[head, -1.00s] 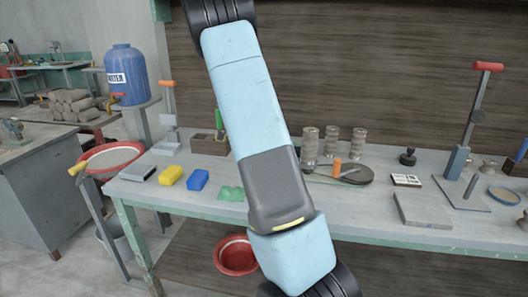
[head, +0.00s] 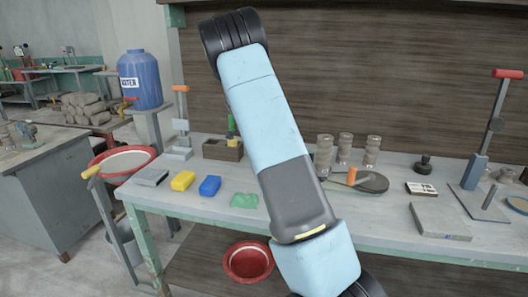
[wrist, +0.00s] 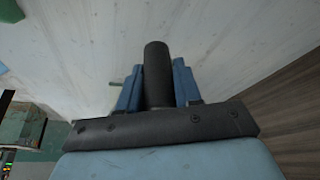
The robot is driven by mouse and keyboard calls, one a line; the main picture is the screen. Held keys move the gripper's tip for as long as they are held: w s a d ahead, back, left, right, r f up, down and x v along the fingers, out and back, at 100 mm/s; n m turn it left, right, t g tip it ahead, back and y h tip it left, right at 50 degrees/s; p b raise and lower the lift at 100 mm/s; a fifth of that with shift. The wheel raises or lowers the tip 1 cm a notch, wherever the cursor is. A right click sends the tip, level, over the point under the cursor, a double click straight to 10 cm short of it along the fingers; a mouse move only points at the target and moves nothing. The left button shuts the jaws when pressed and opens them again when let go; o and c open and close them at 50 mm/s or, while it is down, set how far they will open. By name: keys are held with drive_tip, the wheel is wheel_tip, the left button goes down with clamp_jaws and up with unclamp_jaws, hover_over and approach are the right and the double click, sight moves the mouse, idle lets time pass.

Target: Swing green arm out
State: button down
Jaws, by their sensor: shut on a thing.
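My gripper (wrist: 158,85) shows in the wrist view, with its two blue fingers closed on either side of a dark upright cylinder (wrist: 157,72). The cylinder's lower end is hidden by the gripper body. I cannot tell what the cylinder is joined to. No green arm can be made out for sure in either view. In the head view my own arm crosses the middle, and the gripper is out of the frame.
The bench (head: 390,215) holds a yellow block (head: 183,181), a blue block (head: 210,186), a green lump (head: 245,201), a grey slab (head: 440,222) and a red-handled lever (head: 490,125). A red bowl (head: 249,262) is below. A blue water barrel (head: 140,78) stands at left.

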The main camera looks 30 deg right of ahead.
drive_tip(key=shift+w+r, duration=0.1)
drive_tip(key=shift+w, duration=0.1)
drive_tip(key=c, duration=1)
unclamp_jaws()
drive_tip(key=shift+w, duration=0.1)
drive_tip(key=shift+o, duration=0.8)
drive_tip(key=v, duration=1.3)
drive_tip(key=shift+a+r, duration=0.15)
drive_tip(key=shift+r, duration=0.1)
